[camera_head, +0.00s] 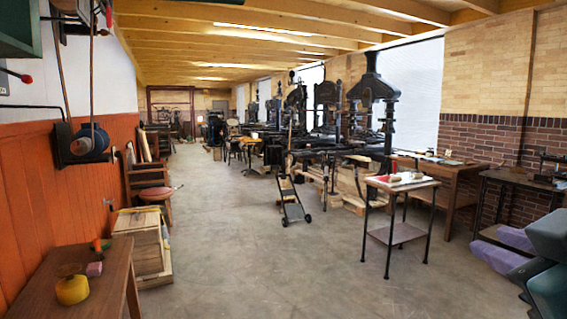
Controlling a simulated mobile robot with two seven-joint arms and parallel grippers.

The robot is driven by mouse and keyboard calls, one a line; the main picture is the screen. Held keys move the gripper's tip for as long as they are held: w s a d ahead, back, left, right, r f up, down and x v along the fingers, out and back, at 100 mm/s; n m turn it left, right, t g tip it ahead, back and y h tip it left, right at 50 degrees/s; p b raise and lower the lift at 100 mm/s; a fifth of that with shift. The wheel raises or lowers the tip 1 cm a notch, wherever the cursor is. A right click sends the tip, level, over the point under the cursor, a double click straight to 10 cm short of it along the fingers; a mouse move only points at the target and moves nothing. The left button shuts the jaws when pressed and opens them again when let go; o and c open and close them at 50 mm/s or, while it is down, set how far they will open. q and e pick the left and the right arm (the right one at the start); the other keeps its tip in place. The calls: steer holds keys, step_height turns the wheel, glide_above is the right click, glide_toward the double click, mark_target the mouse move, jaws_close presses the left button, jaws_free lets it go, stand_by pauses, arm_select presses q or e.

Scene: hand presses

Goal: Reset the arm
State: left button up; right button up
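My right arm comes in at the lower right edge of the head view. Its gripper (488,238) shows two purple fingers that point left, with a gap between their tips. Nothing shows between them. They appear over the floor in front of the dark table by the brick wall. My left gripper and arm are not in view.
A brown table (45,278) at the lower left bears a yellow round object (72,290). A wooden crate (147,248) stands behind it. A small metal-legged stand (402,184) is right of centre. Hand presses (373,85) line the right side.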

steer(key=s+a+f+m+g+y, duration=0.1)
steer(key=s+a+f+g+y, duration=0.1)
steer(key=s+f+g, duration=0.75)
steer(key=s+a+f+m+g+y, duration=0.15)
steer(key=s+f, duration=0.45)
steer(key=s, duration=0.8)
step_height(320, 180, up, 23)
steer(key=w+p, duration=0.1)
steer(key=p, duration=2.3)
steer(key=shift+w+d+r+n, duration=0.15)
steer(key=shift+d+n, duration=0.05)
steer(key=shift+n, duration=0.25)
